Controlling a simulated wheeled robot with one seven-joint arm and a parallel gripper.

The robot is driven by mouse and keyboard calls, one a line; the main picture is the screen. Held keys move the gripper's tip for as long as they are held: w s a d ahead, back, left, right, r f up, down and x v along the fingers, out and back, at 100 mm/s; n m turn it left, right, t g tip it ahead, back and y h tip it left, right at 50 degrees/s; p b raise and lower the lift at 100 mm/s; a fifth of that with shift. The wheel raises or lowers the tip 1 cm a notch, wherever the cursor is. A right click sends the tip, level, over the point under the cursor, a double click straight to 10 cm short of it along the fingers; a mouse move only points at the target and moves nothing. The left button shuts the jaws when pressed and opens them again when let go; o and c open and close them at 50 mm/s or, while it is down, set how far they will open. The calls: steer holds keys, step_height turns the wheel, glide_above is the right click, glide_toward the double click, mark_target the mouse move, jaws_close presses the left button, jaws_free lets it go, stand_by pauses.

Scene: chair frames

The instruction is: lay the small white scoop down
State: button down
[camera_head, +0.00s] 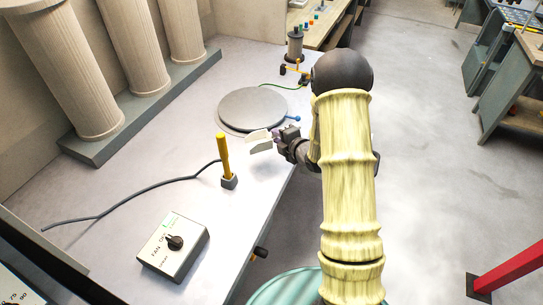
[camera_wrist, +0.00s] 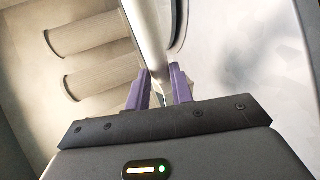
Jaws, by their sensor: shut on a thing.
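My gripper (camera_head: 278,138) is over the right edge of the white bench, just in front of the grey round plate. It is shut on the small white scoop (camera_head: 259,147), whose pale end sticks out to the left of the jaws. In the wrist view, the purple fingers (camera_wrist: 160,88) stand on either side of the pale, long scoop (camera_wrist: 146,32), which runs up and away from them. I cannot tell whether the scoop touches the bench.
The round plate (camera_head: 252,108) lies behind the gripper. A yellow-handled tool (camera_head: 224,155) stands upright in a small holder to the left, with a dark cable. A fan control box (camera_head: 174,247) is nearer. Columns (camera_head: 133,50) stand at the back left. Bare bench (camera_head: 130,170) lies left of the cable.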

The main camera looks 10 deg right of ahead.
steer(key=shift+f, duration=1.8)
steer(key=shift+f+p, duration=0.6)
steer(key=shift+f, duration=1.5)
steer(key=shift+f, duration=0.1)
steer(key=c, duration=1.2)
jaws_free()
steer(key=b+v, duration=0.2)
steer(key=v, duration=1)
steer(key=shift+b, duration=0.3)
